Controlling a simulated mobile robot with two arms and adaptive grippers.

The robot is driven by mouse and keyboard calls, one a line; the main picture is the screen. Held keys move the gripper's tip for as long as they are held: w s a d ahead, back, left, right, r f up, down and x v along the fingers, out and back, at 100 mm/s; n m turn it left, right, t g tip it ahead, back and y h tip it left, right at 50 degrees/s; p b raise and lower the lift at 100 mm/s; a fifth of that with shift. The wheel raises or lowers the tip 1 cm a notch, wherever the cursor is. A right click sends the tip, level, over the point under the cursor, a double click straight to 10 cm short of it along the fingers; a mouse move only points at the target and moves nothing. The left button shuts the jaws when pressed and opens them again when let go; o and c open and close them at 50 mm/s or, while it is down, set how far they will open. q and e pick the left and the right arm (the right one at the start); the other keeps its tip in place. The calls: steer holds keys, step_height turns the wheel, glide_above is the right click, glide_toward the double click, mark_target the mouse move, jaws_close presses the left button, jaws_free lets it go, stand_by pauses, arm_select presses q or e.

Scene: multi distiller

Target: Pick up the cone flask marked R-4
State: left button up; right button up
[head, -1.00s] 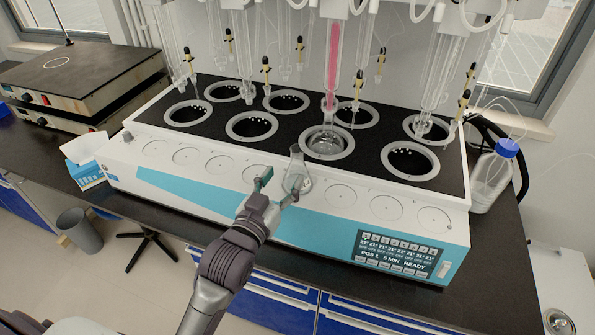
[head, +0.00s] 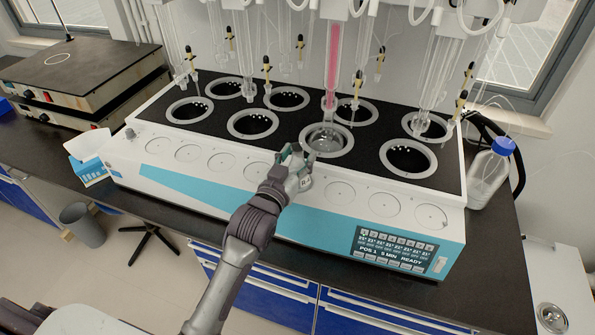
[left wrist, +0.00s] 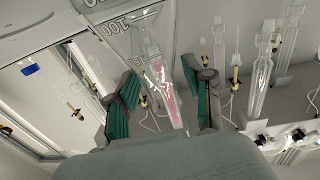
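A small clear cone flask (head: 305,184) stands on the white front ledge of the distiller, partly hidden behind my left gripper. A pale label shows on it, but I cannot read it. My left gripper (head: 291,156) is at the flask, its green-padded fingers spread. In the left wrist view the clear flask (left wrist: 120,32), with white volume marks, reaches between the two fingertips (left wrist: 160,92). The fingers look apart, without a clear grip on the glass. My right gripper is not in view.
The distiller (head: 200,181) has several round wells; a glass vessel (head: 326,139) sits in one below a pink-filled tube (head: 333,62). Hanging glass tubes crowd the space above. A blue-capped bottle (head: 490,172) stands at the right, a tissue box (head: 88,168) at the left.

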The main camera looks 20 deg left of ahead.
arm_select(q)
jaws_close()
steer(key=shift+r, duration=0.15)
